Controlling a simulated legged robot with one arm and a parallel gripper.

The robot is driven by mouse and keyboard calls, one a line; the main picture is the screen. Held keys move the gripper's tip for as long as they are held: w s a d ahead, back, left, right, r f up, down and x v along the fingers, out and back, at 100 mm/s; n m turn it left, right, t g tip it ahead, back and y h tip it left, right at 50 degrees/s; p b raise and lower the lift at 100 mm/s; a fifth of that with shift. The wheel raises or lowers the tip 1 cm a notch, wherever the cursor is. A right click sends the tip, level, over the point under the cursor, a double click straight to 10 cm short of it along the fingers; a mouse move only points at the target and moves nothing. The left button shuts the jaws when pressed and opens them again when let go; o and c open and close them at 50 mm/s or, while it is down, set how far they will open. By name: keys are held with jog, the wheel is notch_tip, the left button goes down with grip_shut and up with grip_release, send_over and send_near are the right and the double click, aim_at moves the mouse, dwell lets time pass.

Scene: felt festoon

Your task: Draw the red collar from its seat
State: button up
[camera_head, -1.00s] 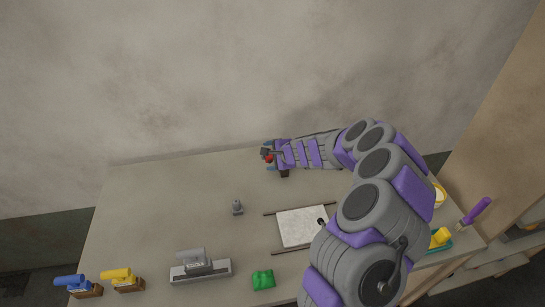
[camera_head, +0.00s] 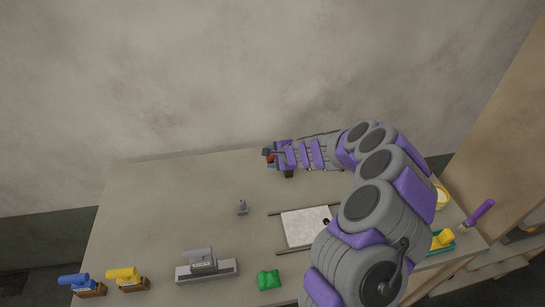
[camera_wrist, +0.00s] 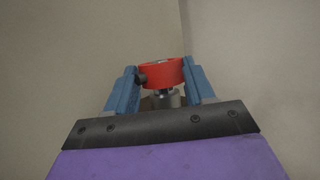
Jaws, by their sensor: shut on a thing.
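The red collar (camera_wrist: 162,73) is a short ring with a dark knob on its left side, seen between the two blue fingers in the wrist view. My gripper (camera_wrist: 163,80) is shut on it. A grey metal post or seat (camera_wrist: 165,99) shows just below the collar; I cannot tell whether the collar still touches it. In the head view a small bit of the red collar (camera_head: 269,159) shows at my gripper's tip (camera_head: 268,156), near the table's back edge. My gripper hides most of the seat there.
A dark block (camera_head: 288,174) shows under my gripper. A small grey fitting (camera_head: 241,207), a white board (camera_head: 306,227), a green lump (camera_head: 269,280), and blue (camera_head: 75,281), yellow (camera_head: 123,275) and grey (camera_head: 199,258) pieces stand on the table (camera_head: 160,215). The table's left middle is clear.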

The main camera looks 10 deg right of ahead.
jog(key=shift+a, duration=0.2)
jog(key=shift+a+b, duration=0.5)
jog(key=shift+a, duration=1.75)
